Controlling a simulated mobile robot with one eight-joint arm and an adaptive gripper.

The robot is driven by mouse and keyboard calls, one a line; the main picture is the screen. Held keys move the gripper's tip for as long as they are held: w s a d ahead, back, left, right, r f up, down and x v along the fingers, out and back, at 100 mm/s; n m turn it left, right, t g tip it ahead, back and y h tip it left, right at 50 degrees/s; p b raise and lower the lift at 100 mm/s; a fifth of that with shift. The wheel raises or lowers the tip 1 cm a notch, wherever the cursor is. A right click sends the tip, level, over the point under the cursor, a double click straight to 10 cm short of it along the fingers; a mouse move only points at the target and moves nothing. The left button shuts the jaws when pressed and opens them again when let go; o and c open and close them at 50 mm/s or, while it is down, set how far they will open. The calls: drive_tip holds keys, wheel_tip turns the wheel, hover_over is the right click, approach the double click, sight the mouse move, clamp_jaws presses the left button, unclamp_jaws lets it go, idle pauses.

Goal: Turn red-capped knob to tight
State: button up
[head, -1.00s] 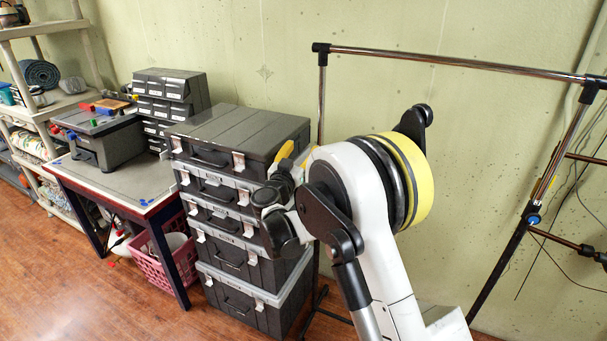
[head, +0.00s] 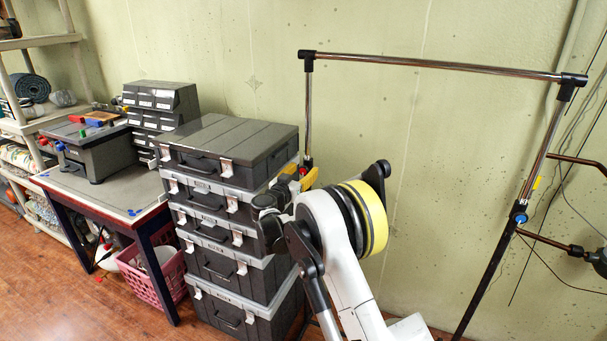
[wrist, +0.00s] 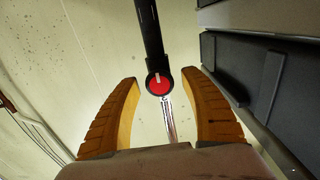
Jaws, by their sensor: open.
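The red-capped knob (wrist: 159,86) shows in the wrist view as a round red disc with a pale pointer mark and a black rim. It sits on the rack's left post, where the black tube meets the chrome tube. In the head view only a small bit of red (head: 303,171) shows beside my gripper. My gripper (wrist: 159,78) has its two orange-yellow fingers spread, one on each side of the knob in the picture, with clear gaps and no visible contact. In the head view its yellow fingers (head: 309,179) are at the left post, partly hidden by my arm.
A stack of dark grey cases (head: 229,150) stands close left of my gripper; its sides also show at right in the wrist view (wrist: 265,75). The rack's right post carries a blue-capped knob (head: 519,217). A workbench (head: 95,195) stands further left. The rack's middle is open.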

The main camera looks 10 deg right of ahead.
drive_tip(key=shift+w, duration=0.1)
clamp_jaws()
